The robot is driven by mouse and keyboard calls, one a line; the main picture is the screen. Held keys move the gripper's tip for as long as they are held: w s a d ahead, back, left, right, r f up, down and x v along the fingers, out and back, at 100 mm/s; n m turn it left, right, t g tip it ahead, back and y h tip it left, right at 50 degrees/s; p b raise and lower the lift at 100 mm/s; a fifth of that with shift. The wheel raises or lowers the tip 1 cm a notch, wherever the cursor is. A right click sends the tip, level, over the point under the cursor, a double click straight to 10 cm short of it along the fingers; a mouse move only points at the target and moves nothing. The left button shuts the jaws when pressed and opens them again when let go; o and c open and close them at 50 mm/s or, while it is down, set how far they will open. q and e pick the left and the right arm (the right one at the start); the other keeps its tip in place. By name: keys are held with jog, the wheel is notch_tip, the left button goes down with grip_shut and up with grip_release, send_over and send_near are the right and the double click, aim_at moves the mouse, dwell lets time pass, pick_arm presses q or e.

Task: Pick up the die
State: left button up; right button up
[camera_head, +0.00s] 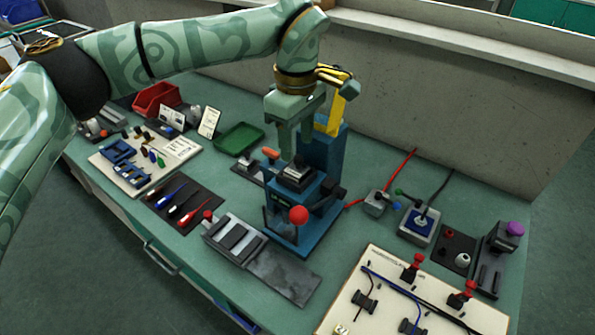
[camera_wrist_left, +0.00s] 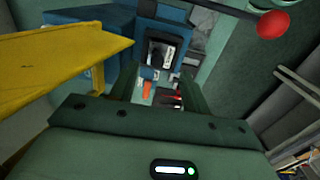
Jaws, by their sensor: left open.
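The die appears to be the small dark and grey block (camera_head: 295,174) on the bed of the blue press (camera_head: 325,150). In the left wrist view a grey and white block (camera_wrist_left: 164,52) shows beyond the fingers, inside the blue frame. My left gripper (camera_head: 293,153) points down just above the block, in front of the press column. Its fingers are apart with nothing seen held between them; they also show in the left wrist view (camera_wrist_left: 158,88). The fingers partly cover the block's far side, and I cannot tell whether they touch it. My right gripper is out of view.
The press has a red-knobbed lever (camera_head: 298,215) at its front and a yellow part (camera_head: 340,105) beside my gripper. A green tray (camera_head: 238,152) and a red bin (camera_head: 155,98) stand left. A grey vise-like fixture (camera_head: 235,238) lies front left. Cabled boxes stand right.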

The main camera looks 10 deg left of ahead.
aim_at(297, 158)
pick_arm(q)
notch_tip(297, 158, down, 5)
jog(key=shift+f+b, duration=0.2)
jog(key=shift+b, duration=0.35)
jog(key=c, duration=0.9)
jog(key=shift+r, duration=0.15)
